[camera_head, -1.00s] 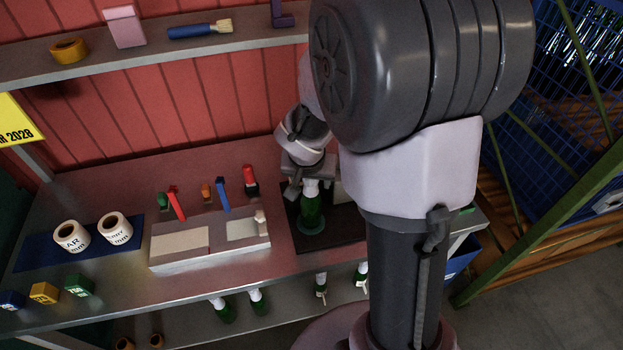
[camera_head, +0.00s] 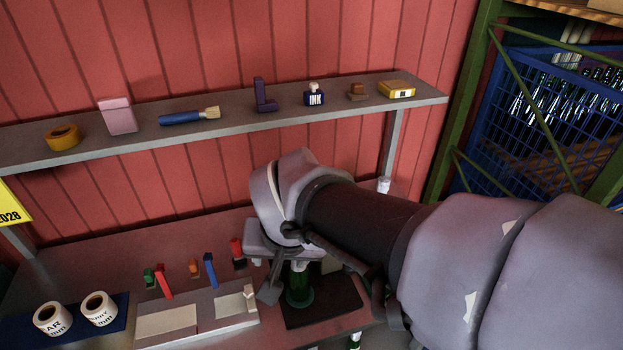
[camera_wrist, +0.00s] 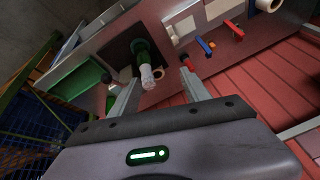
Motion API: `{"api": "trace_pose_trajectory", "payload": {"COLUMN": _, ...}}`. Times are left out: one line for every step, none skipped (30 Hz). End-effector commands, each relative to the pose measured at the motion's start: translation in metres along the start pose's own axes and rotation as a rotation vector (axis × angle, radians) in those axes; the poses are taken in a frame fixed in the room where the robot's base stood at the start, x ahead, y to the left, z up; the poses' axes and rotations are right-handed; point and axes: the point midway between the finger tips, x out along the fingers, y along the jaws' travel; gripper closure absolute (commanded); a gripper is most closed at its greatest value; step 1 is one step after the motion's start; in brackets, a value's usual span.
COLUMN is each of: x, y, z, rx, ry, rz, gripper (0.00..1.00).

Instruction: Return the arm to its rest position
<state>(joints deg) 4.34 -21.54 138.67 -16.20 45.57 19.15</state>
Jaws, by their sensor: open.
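My gripper (camera_wrist: 159,76) is open and empty in the wrist view, with its two fingers apart. A green bottle (camera_wrist: 142,52) with a white neck stands on a dark mat (camera_wrist: 118,50) beyond the fingertips, apart from them as far as I can see. In the head view the same bottle (camera_head: 299,288) stands upright on the mat (camera_head: 335,308), just below my gripper. My wrist and arm cover the bench to the right of it. The arm is bent, its forearm reaching in from the right.
A shelf (camera_head: 240,117) with an ink bottle (camera_head: 314,94), brush (camera_head: 190,116) and tape roll (camera_head: 63,137) runs behind my arm. A grey block (camera_head: 195,318), small coloured tools and two label rolls (camera_head: 99,308) lie left on the bench. A blue mesh cage (camera_head: 550,110) stands right.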

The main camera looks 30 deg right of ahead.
Motion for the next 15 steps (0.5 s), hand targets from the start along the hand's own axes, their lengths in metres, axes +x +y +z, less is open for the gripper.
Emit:
{"api": "trace_pose_trajectory", "payload": {"x": -0.02, "y": -0.007, "z": 0.022, "rx": -0.024, "ry": 0.0, "rz": -0.064, "gripper": 0.45}}
{"api": "trace_pose_trajectory", "payload": {"x": -0.031, "y": -0.012, "z": 0.036, "rx": -0.044, "ry": -0.004, "rz": -0.106, "gripper": 0.45}}
{"api": "trace_pose_trajectory", "payload": {"x": -0.043, "y": -0.017, "z": 0.052, "rx": -0.069, "ry": -0.008, "rz": -0.157, "gripper": 0.45}}
{"api": "trace_pose_trajectory", "payload": {"x": -0.05, "y": -0.021, "z": 0.062, "rx": -0.088, "ry": -0.011, "rz": -0.191, "gripper": 0.45}}
{"api": "trace_pose_trajectory", "payload": {"x": -0.055, "y": -0.024, "z": 0.071, "rx": -0.103, "ry": -0.013, "rz": -0.219, "gripper": 0.45}}
{"api": "trace_pose_trajectory", "payload": {"x": -0.06, "y": -0.026, "z": 0.079, "rx": -0.118, "ry": -0.015, "rz": -0.246, "gripper": 0.45}}
{"api": "trace_pose_trajectory", "payload": {"x": -0.062, "y": -0.028, "z": 0.083, "rx": -0.127, "ry": -0.016, "rz": -0.26, "gripper": 0.45}}
{"api": "trace_pose_trajectory", "payload": {"x": -0.064, "y": -0.029, "z": 0.085, "rx": -0.131, "ry": -0.017, "rz": -0.267, "gripper": 0.45}}
{"api": "trace_pose_trajectory", "payload": {"x": -0.064, "y": -0.029, "z": 0.087, "rx": -0.134, "ry": -0.019, "rz": -0.271, "gripper": 0.45}}
{"api": "trace_pose_trajectory", "payload": {"x": -0.064, "y": -0.029, "z": 0.087, "rx": -0.134, "ry": -0.019, "rz": -0.271, "gripper": 0.45}}
{"api": "trace_pose_trajectory", "payload": {"x": -0.064, "y": -0.029, "z": 0.087, "rx": -0.134, "ry": -0.019, "rz": -0.27, "gripper": 0.45}}
{"api": "trace_pose_trajectory", "payload": {"x": -0.064, "y": -0.029, "z": 0.086, "rx": -0.134, "ry": -0.019, "rz": -0.27, "gripper": 0.45}}
{"api": "trace_pose_trajectory", "payload": {"x": -0.064, "y": -0.029, "z": 0.086, "rx": -0.133, "ry": -0.019, "rz": -0.269, "gripper": 0.45}}
{"api": "trace_pose_trajectory", "payload": {"x": -0.064, "y": -0.029, "z": 0.086, "rx": -0.133, "ry": -0.018, "rz": -0.269, "gripper": 0.45}}
{"api": "trace_pose_trajectory", "payload": {"x": -0.062, "y": -0.029, "z": 0.086, "rx": -0.133, "ry": -0.018, "rz": -0.269, "gripper": 0.45}}
